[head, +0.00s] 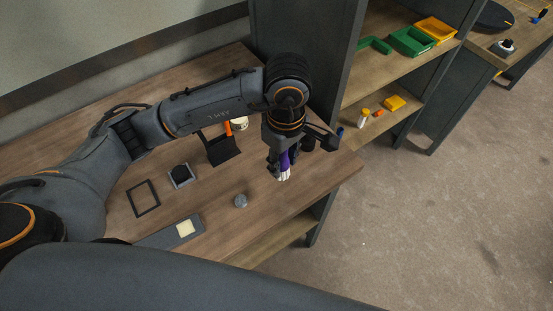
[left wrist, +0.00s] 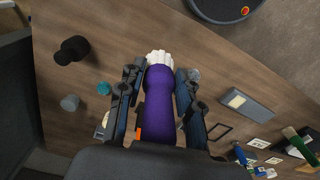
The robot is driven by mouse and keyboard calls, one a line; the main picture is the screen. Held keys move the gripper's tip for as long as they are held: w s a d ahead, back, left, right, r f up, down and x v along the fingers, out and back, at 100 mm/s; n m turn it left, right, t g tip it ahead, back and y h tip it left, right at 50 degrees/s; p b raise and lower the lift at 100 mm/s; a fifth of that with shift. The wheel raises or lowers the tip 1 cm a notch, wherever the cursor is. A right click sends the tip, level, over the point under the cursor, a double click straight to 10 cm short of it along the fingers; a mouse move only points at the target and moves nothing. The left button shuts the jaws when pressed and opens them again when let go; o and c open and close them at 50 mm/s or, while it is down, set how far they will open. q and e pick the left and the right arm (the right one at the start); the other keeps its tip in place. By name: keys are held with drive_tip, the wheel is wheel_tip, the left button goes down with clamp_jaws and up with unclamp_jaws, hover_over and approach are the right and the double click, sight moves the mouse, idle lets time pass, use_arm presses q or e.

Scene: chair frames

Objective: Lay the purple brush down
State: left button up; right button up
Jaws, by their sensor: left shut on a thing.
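The purple brush (head: 284,160) has a purple handle and white bristles. My left gripper (head: 281,165) is shut on its handle, near the right end of the wooden tabletop, with the bristles pointing down. In the left wrist view the purple handle (left wrist: 159,103) lies between the two fingers of the left gripper (left wrist: 155,95), with the white bristles beyond them. I cannot tell whether the bristles touch the tabletop (head: 215,190). My right gripper does not show in either view.
A grey round thing (head: 240,201), a black square frame (head: 144,198), a small grey box (head: 181,175) and a black holder (head: 221,149) stand on the tabletop. A shelf unit (head: 345,75) with green and yellow bins rises at the right. The tabletop's front right part is clear.

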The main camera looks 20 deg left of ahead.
use_arm(q)
drive_tip(key=w+a+f, duration=0.1)
drive_tip(key=f, duration=0.1)
drive_tip(key=w+a+f+p, duration=0.1)
drive_tip(key=w+f, duration=0.2)
drive_tip(key=shift+w+a+f+p, duration=0.15)
drive_tip(key=shift+a+f+p, duration=0.15)
drive_tip(key=shift+a+f, duration=0.1)
wheel_tip(320, 180, down, 3)
drive_tip(key=shift+f+p, duration=0.1)
drive_tip(key=shift+p, duration=0.25)
drive_tip(key=shift+w, duration=0.1)
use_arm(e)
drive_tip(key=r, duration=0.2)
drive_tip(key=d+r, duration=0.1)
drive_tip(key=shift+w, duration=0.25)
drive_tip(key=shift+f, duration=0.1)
use_arm(q)
drive_tip(key=shift+f+b, duration=0.2)
drive_tip(key=shift+b, duration=0.1)
drive_tip(key=o, duration=1.1)
drive_tip(key=shift+o, duration=0.2)
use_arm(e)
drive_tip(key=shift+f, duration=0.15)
use_arm(q)
drive_tip(key=shift+r, duration=0.15)
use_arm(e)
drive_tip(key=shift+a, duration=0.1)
